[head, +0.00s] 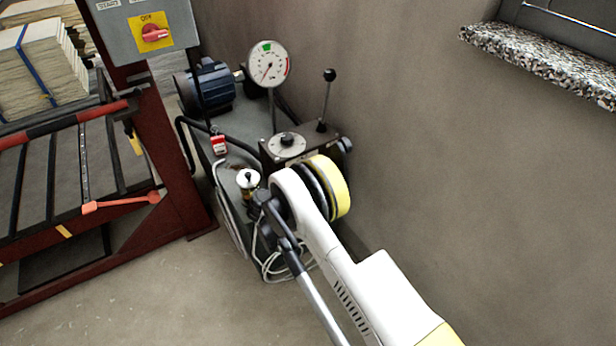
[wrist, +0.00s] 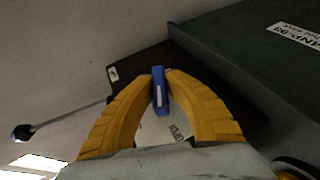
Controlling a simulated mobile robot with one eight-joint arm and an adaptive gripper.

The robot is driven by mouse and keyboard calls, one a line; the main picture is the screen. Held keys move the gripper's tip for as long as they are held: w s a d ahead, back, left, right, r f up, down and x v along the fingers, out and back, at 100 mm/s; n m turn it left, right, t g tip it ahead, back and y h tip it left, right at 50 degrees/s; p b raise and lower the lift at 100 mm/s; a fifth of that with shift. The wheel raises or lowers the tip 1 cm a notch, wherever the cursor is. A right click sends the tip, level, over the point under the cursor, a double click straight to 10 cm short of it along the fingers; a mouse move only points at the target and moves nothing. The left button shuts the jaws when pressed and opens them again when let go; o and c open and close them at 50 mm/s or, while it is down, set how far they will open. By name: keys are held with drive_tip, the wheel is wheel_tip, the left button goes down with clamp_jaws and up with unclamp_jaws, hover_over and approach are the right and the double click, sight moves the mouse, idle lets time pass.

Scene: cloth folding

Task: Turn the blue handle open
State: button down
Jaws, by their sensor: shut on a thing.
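The blue handle (wrist: 159,92) is a short blue bar in the middle of the wrist view. The two yellow fingers of my gripper (wrist: 161,76) are closed on it, one on each side near its upper part. A pale plate (wrist: 150,128) with partly hidden dark lettering shows behind the handle, between the fingers. In the head view my own arm covers the gripper and the handle, in front of the hydraulic unit with the dark block (head: 270,160). How far the handle is turned is hard to tell.
A lever with a black ball knob (head: 329,75) rises from the unit; its knob also shows in the wrist view (wrist: 22,132). A pressure gauge (head: 268,63), a blue motor (head: 208,88) and a red frame (head: 170,150) stand close by. The wall is right behind; floor (head: 130,290) is clear in front.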

idle(0.3)
drive_tip(key=c, duration=1.4)
unclamp_jaws()
drive_tip(key=v, duration=1.2)
